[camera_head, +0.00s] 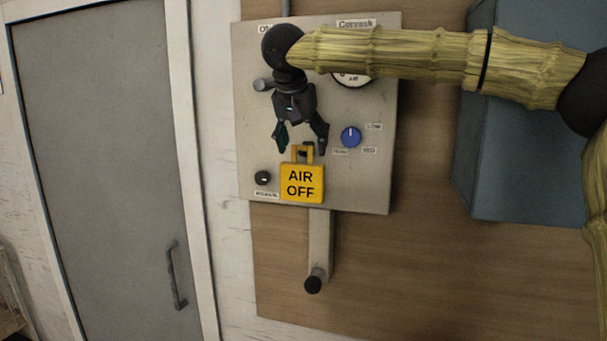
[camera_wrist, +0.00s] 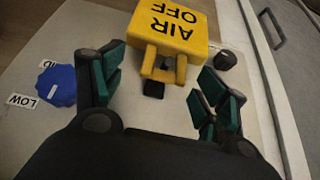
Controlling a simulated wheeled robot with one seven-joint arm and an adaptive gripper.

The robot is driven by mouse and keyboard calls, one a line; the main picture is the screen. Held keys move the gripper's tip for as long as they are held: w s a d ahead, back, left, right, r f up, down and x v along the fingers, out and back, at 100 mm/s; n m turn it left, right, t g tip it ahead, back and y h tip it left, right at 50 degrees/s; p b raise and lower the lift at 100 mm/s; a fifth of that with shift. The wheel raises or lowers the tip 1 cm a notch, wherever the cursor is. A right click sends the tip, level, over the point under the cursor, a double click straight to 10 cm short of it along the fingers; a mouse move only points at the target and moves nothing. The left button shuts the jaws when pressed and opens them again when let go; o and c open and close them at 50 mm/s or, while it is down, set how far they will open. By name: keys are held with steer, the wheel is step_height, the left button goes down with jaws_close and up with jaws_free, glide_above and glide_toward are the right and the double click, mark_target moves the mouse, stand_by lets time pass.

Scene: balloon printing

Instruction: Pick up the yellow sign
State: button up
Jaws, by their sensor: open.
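The yellow sign (camera_head: 301,184), lettered "AIR OFF" in black, hangs by its yellow handle (camera_head: 302,153) on the lower part of a grey control panel (camera_head: 373,187). My gripper (camera_head: 301,151) is open, just above the sign and around or in front of the handle in the head view. In the wrist view the sign (camera_wrist: 168,30) appears upside down at the top. Its handle (camera_wrist: 164,70) points between the two green-padded fingers of my gripper (camera_wrist: 163,95), with a gap on both sides. The fingers do not appear to touch it. A dark peg (camera_wrist: 153,90) shows at the handle.
A blue knob (camera_head: 350,137) is right of the gripper, and a black knob (camera_head: 263,178) is left of the sign. A blue cabinet (camera_head: 530,130) stands right; a grey door (camera_head: 100,150) is left.

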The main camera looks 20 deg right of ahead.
steer(key=shift+w+d+f, duration=0.15)
steer(key=shift+w+f, duration=0.8)
steer(key=shift+f, duration=0.1)
steer(key=shift+s+r, duration=0.1)
steer(key=shift+s, duration=0.1)
steer(key=shift+s+d+r, duration=0.1)
steer(key=shift+s, duration=0.15)
steer(key=shift+c, duration=1.3)
steer(key=shift+s, duration=0.1)
steer(key=c, duration=0.3)
steer(key=shift+w, duration=0.25)
steer(key=c, duration=0.8)
